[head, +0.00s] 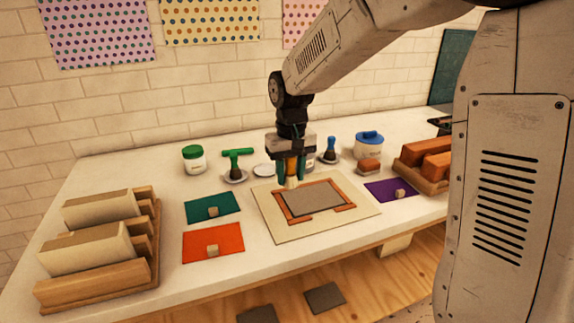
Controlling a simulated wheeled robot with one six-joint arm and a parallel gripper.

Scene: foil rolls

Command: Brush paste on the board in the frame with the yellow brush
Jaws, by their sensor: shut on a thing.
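My gripper (291,177) is shut on the yellow brush (291,166), whose handle shows between the fingers. Its pale bristles (291,184) point down at the back left edge of the board. I cannot tell whether the bristles touch anything. The grey board (315,200) lies flat inside the orange-brown frame (299,219), on a cream mat (283,231). No paste is clearly visible on the board. A jar (309,162) is partly hidden behind my gripper. An empty white saucer (264,170) lies just left of my gripper.
A green-lidded jar (194,158), a green tool (235,162) and a blue-topped brush (331,148) stand behind. A blue-lidded jar (369,145) stands back right. Teal (199,210), orange (213,257) and purple (381,187) mats flank the frame. Racks (100,288) (419,182) hold blocks at both ends.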

